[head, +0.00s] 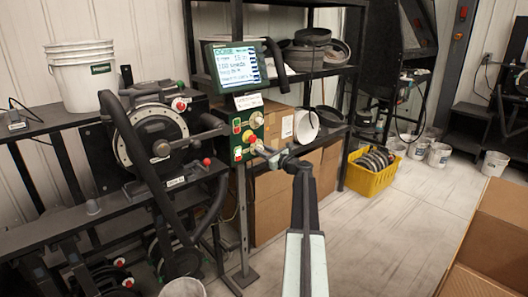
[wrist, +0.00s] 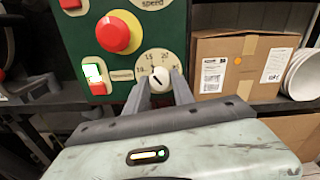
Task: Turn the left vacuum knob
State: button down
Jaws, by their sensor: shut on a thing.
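A small pale knob (wrist: 160,79) with a dark pointer line sits on a round cream dial with numbers, low on the green control panel (wrist: 80,30). My gripper (wrist: 163,88) is shut on this knob, one grey finger on each side. The fingers cover the lower part of the dial. In the head view my gripper (head: 266,153) reaches the lower right of the green panel (head: 246,131). No label naming this knob as the left vacuum knob is readable.
A large red button (wrist: 118,32) and a lit green switch (wrist: 93,73) are close to the knob's left. A screen (head: 236,68) is mounted above the panel. A seed meter with a round dial (head: 125,148) stands left. A yellow crate (head: 370,183) is on the floor.

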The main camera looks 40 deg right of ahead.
jog(key=shift+n, duration=4)
jog(key=c, duration=1.1)
grip_release()
jog(key=s, duration=0.8)
jog(key=shift+a, duration=0.25)
